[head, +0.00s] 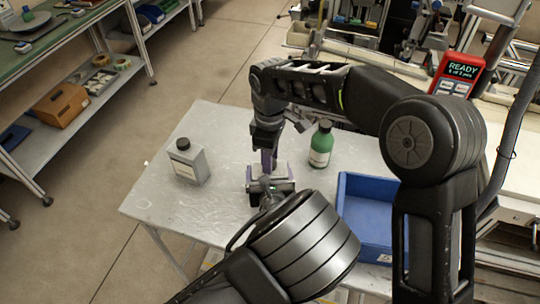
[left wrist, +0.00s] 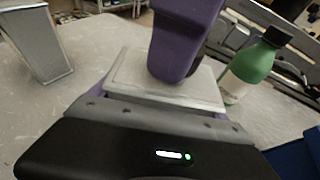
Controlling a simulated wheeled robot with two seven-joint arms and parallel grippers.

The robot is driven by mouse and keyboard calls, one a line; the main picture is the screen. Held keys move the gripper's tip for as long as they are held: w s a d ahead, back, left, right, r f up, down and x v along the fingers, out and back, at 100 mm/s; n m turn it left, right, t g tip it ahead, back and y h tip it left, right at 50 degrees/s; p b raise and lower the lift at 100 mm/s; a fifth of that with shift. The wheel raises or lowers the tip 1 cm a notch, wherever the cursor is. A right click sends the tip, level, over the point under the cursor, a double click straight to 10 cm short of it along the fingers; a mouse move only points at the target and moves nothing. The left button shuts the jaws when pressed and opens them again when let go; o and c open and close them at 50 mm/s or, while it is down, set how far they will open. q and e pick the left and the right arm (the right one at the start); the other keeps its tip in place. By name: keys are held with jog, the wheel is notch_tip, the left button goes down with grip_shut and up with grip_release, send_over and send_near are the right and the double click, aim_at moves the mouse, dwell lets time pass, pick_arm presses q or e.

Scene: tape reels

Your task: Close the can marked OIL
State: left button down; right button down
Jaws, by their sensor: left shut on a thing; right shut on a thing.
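A pale metal can (left wrist: 130,80) stands between my grippers on the table; its top shows in the left wrist view and a little of it shows in the head view. My left gripper (head: 268,188) is shut around its body, with a purple finger edge visible beside it. My right gripper (head: 268,160) comes down from above and its purple fingers (left wrist: 182,45) are shut at the can's top. What they grip, likely a cap, is hidden behind them. No OIL marking is legible. A grey can (head: 190,165) with a black cap stands apart to the left.
A green bottle (head: 321,145) with a black cap stands right of the grippers. A blue bin (head: 345,208) sits at the table's right. The grey table (head: 150,205) is bare at front left. A red device (head: 456,75) reading READY stands behind.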

jog(key=m, duration=0.6)
jog(key=shift+m, duration=0.3)
jog(key=m, duration=0.3)
jog(key=shift+s+a, duration=0.1)
jog(key=m, duration=1.3)
jog(key=shift+a+m, duration=0.1)
jog(key=shift+m, duration=0.2)
jog(key=m, duration=0.6)
jog(key=c, duration=1)
grip_release()
jog(key=shift+f, duration=0.1)
jog(key=shift+r, duration=2.3)
